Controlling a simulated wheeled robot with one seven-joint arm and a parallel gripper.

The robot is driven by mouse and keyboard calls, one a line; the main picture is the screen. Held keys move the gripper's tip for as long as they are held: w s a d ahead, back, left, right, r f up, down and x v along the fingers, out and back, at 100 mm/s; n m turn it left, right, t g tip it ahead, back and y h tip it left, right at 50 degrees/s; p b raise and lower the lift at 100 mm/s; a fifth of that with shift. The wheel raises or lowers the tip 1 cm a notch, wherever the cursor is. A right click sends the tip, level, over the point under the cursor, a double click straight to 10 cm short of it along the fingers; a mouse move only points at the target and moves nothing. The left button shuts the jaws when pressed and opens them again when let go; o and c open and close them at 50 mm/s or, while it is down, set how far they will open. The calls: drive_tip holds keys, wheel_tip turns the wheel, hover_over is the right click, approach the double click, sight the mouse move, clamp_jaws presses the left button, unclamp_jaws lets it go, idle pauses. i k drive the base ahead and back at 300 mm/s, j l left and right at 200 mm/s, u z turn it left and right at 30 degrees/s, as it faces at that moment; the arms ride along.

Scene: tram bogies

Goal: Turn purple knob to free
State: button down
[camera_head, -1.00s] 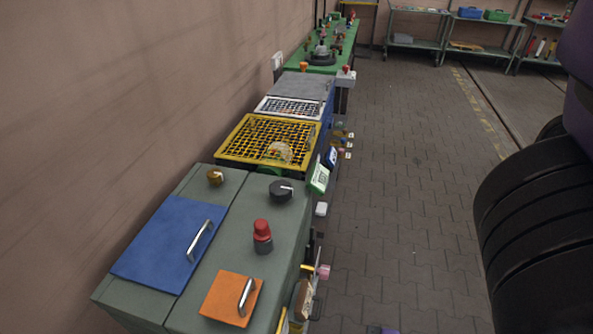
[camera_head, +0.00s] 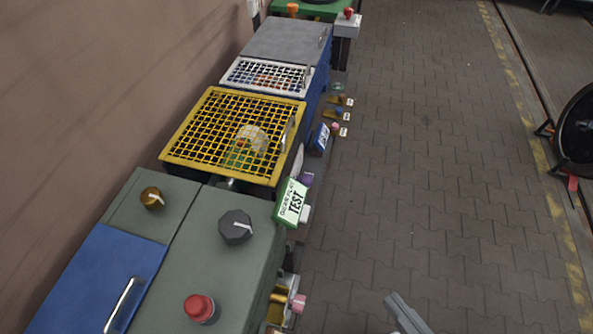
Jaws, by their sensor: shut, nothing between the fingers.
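A small purple knob (camera_head: 306,180) shows on the side of the bench row, facing the aisle. It is partly hidden behind a green and white sign marked TEST (camera_head: 291,202), so its pointer and setting cannot be read. A grey metal tip at the bottom edge looks like my gripper (camera_head: 402,312). It is shut and empty, over the floor, to the right of and nearer than the purple knob, and apart from it. Most of it is out of frame.
A grey-green cabinet carries a black knob (camera_head: 236,227), a brass knob (camera_head: 152,198) and a red button (camera_head: 199,308). Beyond it is a yellow mesh cover (camera_head: 226,135). A pink knob (camera_head: 297,303) and small side fittings (camera_head: 339,113) project into the aisle. The paved floor (camera_head: 440,180) is clear.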

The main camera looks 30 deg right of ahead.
sight(306, 179)
drive_tip(key=z, duration=0.1)
drive_tip(key=k+l+u, duration=0.1)
drive_tip(key=l, duration=0.3)
drive_tip(key=k+l+u, duration=0.1)
drive_tip(key=k+l, duration=0.15)
drive_tip(key=i+l+z, duration=0.25)
drive_tip(key=i+l, duration=0.3)
drive_tip(key=i, duration=0.2)
